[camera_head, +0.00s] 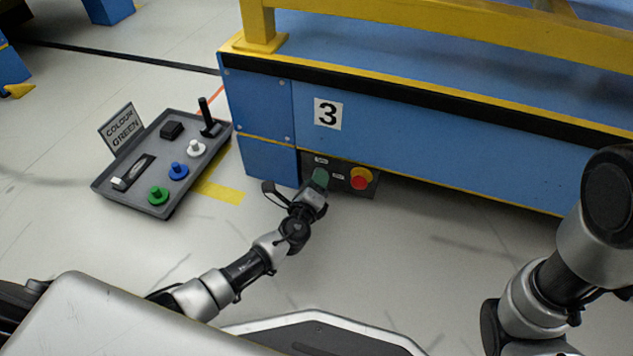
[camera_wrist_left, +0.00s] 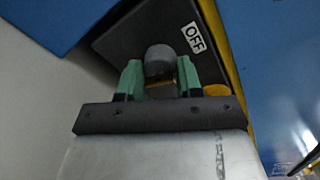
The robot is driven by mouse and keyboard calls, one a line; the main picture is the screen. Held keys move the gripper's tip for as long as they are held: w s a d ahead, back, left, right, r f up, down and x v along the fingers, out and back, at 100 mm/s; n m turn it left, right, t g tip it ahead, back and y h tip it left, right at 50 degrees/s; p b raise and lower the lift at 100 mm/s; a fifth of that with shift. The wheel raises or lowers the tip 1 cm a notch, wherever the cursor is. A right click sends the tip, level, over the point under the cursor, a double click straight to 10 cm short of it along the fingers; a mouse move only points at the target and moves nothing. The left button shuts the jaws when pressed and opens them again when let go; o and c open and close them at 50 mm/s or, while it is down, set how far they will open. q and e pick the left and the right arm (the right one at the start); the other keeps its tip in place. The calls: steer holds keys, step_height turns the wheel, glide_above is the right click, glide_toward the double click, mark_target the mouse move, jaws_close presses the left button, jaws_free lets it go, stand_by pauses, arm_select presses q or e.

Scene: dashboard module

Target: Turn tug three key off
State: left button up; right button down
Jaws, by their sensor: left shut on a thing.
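The blue tug marked 3 (camera_head: 430,148) stands at the centre and right of the head view. A dark key panel (camera_head: 340,185) is low on its side, with a red button on a yellow base (camera_head: 361,179) at its right. My left gripper (camera_head: 320,178) is at the panel's left part. In the left wrist view the green fingers (camera_wrist_left: 158,80) are shut on the grey rounded key (camera_wrist_left: 159,60). An OFF label (camera_wrist_left: 194,38) is beside the key. The finger contact shows in the wrist view; in the head view the gripper hides the key. My right gripper is not in view.
A grey tray (camera_head: 110,190) with green, blue and white knobs, a black lever and a COLOUR GREEN sign (camera_head: 121,130) is on the floor at the left. A yellow rail (camera_head: 450,45) runs along the tug's top. The floor (camera_head: 400,260) in front of the tug is clear.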

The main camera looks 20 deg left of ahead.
arm_select(q)
steer(key=shift+a+n, duration=0.1)
steer(key=shift+n, duration=1.1)
steer(key=o, duration=0.9)
steer(key=shift+s, duration=0.1)
steer(key=s+p, duration=0.1)
steer(key=s, duration=0.2)
steer(key=s+p, duration=0.1)
steer(key=s, duration=0.3)
steer(key=s+p, duration=0.2)
steer(key=s, duration=0.1)
steer(key=shift+s+a+r, duration=0.15)
steer(key=shift+s+r, duration=0.1)
steer(key=shift+s, duration=0.05)
